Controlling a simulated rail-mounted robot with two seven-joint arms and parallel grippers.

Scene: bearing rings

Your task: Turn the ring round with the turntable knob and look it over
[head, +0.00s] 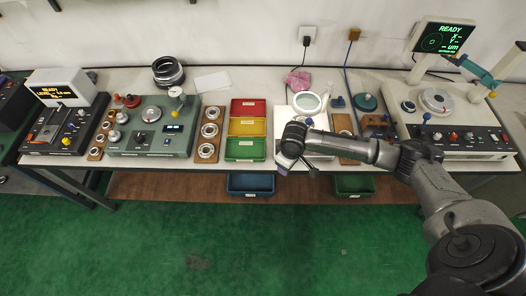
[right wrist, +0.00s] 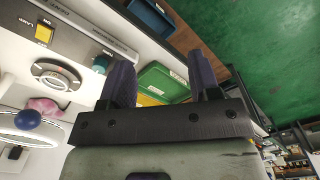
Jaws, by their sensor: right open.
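In the right wrist view a pale metal ring (right wrist: 57,76) lies on the white inspection station (right wrist: 85,35). A dark blue ball knob (right wrist: 27,119) shows beside the round magnifier (right wrist: 15,138), and a teal round knob (right wrist: 100,64) sits near the station's edge. I cannot tell which one is the turntable knob. My right gripper (right wrist: 162,80) is open and empty, its two purple-grey fingers apart, with the ring off to the left of them. In the head view my right gripper (head: 286,165) is at the bench's front edge, and my arm hides much of the station. My left gripper is not in view.
Red (head: 248,107), yellow (head: 248,127) and green (head: 245,149) trays stand left of my right gripper. A pink cloth (head: 298,80) lies behind the magnifier. Measuring devices stand on both sides.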

